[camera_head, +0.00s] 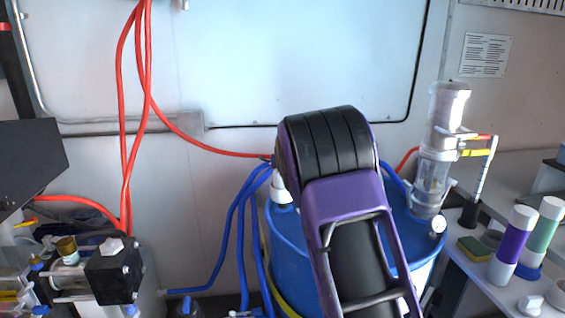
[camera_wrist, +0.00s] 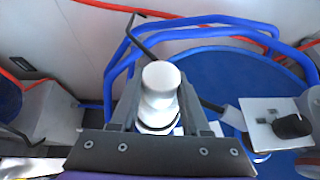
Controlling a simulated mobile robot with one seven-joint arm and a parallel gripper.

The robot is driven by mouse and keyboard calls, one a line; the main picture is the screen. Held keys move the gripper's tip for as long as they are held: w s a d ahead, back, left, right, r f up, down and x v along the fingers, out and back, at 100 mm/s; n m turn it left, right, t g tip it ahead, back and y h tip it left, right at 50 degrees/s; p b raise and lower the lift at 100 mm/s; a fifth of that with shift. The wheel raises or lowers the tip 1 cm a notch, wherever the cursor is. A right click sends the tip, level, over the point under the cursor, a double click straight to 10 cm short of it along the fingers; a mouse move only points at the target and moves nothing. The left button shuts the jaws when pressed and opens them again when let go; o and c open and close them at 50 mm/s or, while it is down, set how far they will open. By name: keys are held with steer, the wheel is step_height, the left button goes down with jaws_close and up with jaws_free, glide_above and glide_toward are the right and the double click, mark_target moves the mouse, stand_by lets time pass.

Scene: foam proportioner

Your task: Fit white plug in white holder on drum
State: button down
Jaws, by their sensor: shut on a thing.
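My gripper (camera_wrist: 160,112) shows in the wrist view, its two grey fingers shut on the white plug (camera_wrist: 160,76). The plug has a round white top, with a dark ring lower down. It stands over the left edge of the blue drum (camera_wrist: 215,75); I cannot tell whether it touches anything below. In the head view the drum (camera_head: 285,232) is partly covered by my purple and black arm, which hides my gripper. A white tapered piece (camera_head: 281,186) shows at the drum's left rim; I cannot tell whether it is plug or holder. The holder is not clearly visible.
Blue hoses (camera_head: 241,225) run down left of the drum; they arch behind the gripper in the wrist view. A clear cylinder unit (camera_head: 434,150) stands at the drum's right. A white plate with a black knob (camera_wrist: 292,126) lies right of the gripper. Red hoses (camera_head: 124,120) hang along the wall.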

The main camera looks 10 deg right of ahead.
steer(key=shift+f+b, duration=1.1)
steer(key=shift+f, duration=0.3)
steer(key=shift+f+b, duration=0.45)
steer(key=c, duration=0.7)
jaws_free()
steer(key=shift+o, duration=0.2)
steer(key=shift+s, duration=0.1)
steer(key=v, duration=1)
steer(key=shift+s+r+b, duration=0.2)
steer(key=shift+s+b, duration=0.15)
steer(key=shift+b, duration=0.1)
steer(key=shift+a, duration=0.1)
